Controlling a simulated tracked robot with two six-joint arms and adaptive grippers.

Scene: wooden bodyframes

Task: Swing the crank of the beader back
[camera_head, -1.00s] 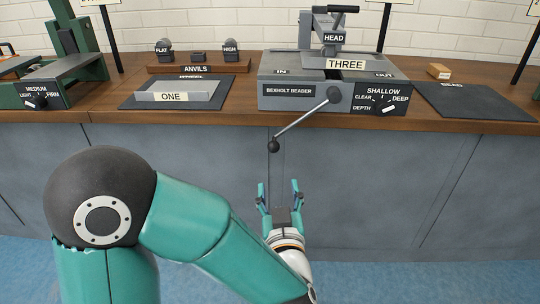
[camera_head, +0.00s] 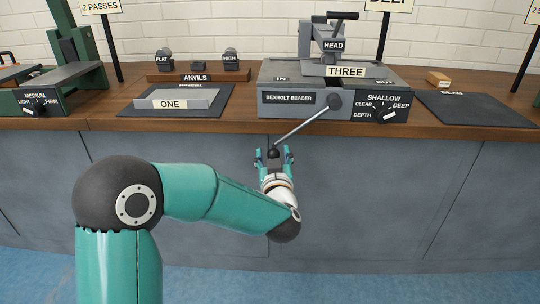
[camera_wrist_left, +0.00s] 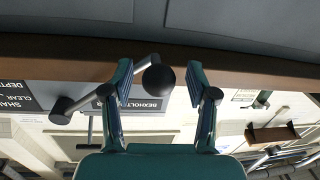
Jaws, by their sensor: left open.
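The Bexholt beader (camera_head: 290,98) stands on the bench, with its depth dial and a head on top. Its crank (camera_head: 305,124) is a thin rod running from a hub (camera_head: 334,101) on the front down and left to a dark ball knob. My left gripper (camera_head: 274,152) is open at the knob, below the bench edge. In the left wrist view the knob (camera_wrist_left: 158,77) lies between the two open fingers (camera_wrist_left: 160,85), apart from the right finger and close to the left; contact cannot be told. My right gripper is not in view.
The wooden bench edge (camera_head: 200,120) runs just above my left gripper, with the grey cabinet front (camera_head: 370,190) behind it. A tray marked ONE (camera_head: 175,100), the anvils (camera_head: 196,77) and a dark mat (camera_head: 475,108) lie on the bench. Room in front of the cabinet is clear.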

